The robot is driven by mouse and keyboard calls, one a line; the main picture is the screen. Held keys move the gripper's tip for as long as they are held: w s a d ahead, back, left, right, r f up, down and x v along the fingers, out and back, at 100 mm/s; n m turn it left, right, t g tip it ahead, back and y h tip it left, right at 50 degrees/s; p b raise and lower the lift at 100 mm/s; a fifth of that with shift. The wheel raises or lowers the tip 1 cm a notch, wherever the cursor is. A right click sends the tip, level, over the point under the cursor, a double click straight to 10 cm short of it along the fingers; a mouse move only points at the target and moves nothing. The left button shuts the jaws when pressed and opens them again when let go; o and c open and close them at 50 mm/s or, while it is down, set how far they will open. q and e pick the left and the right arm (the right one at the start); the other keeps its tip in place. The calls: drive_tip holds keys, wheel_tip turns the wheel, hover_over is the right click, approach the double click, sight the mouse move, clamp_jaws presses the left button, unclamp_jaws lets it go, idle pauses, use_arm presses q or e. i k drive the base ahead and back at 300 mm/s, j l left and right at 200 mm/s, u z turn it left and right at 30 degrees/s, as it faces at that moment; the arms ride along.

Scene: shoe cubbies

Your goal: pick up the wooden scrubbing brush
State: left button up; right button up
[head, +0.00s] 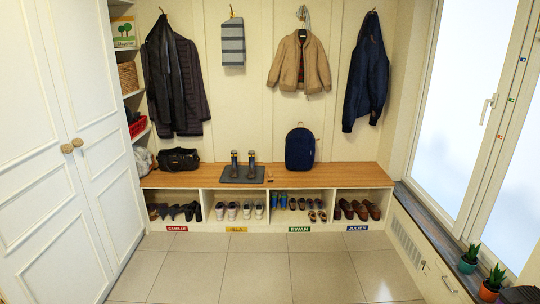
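A small brownish thing (270,179) lies on the wooden bench top, just right of the dark boot mat. It may be the wooden scrubbing brush, but it is too small to tell for sure. Neither of my grippers shows in the head view, and nothing touches the small thing.
The bench (350,174) runs along the back wall above cubbies of shoes. Boots (251,165) stand on the boot mat (229,175), left of the small thing; a navy backpack (300,149) stands to its right. Potted plants (468,264) line the right sill. The tiled floor (250,272) is clear.

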sight(270, 175)
drive_tip(key=i, duration=3.95)
drive_tip(key=i+z, duration=0.25)
drive_tip(key=i, duration=0.15)
drive_tip(key=i+j+z, duration=0.25)
drive_tip(key=i, duration=0.15)
